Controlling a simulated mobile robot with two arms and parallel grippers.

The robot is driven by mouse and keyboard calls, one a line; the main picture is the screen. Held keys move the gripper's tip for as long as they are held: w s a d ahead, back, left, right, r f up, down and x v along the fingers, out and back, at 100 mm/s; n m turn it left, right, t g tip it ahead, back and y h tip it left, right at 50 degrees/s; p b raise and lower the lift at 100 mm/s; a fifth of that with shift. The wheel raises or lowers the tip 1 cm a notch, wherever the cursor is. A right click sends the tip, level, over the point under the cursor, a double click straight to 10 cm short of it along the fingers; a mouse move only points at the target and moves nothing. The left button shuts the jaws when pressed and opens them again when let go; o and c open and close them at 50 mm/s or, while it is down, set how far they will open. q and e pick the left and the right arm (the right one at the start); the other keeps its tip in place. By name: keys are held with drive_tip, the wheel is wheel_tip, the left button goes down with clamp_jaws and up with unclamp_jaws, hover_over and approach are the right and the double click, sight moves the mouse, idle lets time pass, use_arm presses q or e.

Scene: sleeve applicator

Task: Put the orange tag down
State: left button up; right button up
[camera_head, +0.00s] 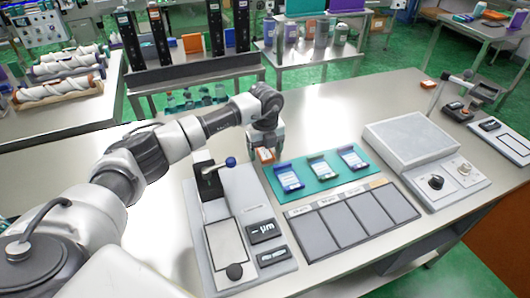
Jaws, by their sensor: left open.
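A small orange tag (265,156) with a pale top shows at the tips of my left gripper (266,148), left of the green mat. The gripper points down and is open. Its fingers are close around the tag and hide part of it. The tag seems to be at the table's surface, but I cannot tell whether it touches a finger. A second small orange piece (428,84) lies alone at the back right of the table. My right gripper is not in view.
In front is a panel with grey pads (318,236). A press-like device (202,190) with a blue knob stands left of it. A scale-like box (408,138) stands right. The table's back middle (345,105) is clear.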

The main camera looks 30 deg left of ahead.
use_arm(q)
drive_tip(key=c, duration=1)
